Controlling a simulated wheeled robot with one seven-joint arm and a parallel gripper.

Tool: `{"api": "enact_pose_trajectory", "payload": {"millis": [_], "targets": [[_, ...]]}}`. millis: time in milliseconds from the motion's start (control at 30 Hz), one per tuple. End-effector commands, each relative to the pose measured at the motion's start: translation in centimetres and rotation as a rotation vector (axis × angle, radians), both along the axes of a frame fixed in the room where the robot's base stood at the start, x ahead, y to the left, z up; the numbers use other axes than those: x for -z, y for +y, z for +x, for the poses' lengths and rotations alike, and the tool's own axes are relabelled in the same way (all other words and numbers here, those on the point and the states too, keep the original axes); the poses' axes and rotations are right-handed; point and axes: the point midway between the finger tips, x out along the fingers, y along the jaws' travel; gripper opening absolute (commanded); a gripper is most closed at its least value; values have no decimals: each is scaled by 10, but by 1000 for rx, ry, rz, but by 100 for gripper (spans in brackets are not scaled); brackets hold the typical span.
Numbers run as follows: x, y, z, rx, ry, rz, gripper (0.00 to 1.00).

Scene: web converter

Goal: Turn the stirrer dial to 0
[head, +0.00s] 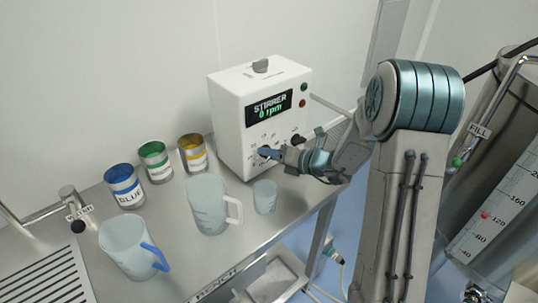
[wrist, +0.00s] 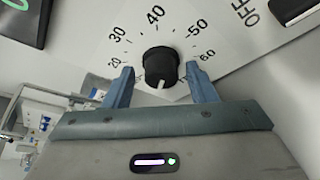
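The stirrer (head: 229,125) is a white box on the steel bench, and its display (head: 268,108) reads "0 rpm". In the wrist view its black dial (wrist: 160,62) carries a white pointer mark facing down in the picture. Scale numbers 20 to 60 show around the dial's upper side; the lower scale is hidden by my gripper. My gripper (wrist: 162,76) is open, with one blue finger on each side of the dial and a gap to it.
Blue (head: 125,187), green (head: 156,162) and yellow (head: 193,154) cans stand left of the stirrer. Two jugs (head: 128,247) (head: 207,205) and a small beaker (head: 265,197) stand in front.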

Motion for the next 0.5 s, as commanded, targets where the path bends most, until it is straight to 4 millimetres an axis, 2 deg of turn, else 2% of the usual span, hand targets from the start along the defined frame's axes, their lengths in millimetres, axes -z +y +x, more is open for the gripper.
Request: {"api": "enact_pose_trajectory", "payload": {"millis": [33,100,133,333,500], "targets": [[0,0,0,0,0,0,36],[0,0,0,0,0,0,16],[0,0,0,-1,0,1,10],[1,1,0,-2,-14,-16,11],[2,2,0,-3,-92,-118,11]]}}
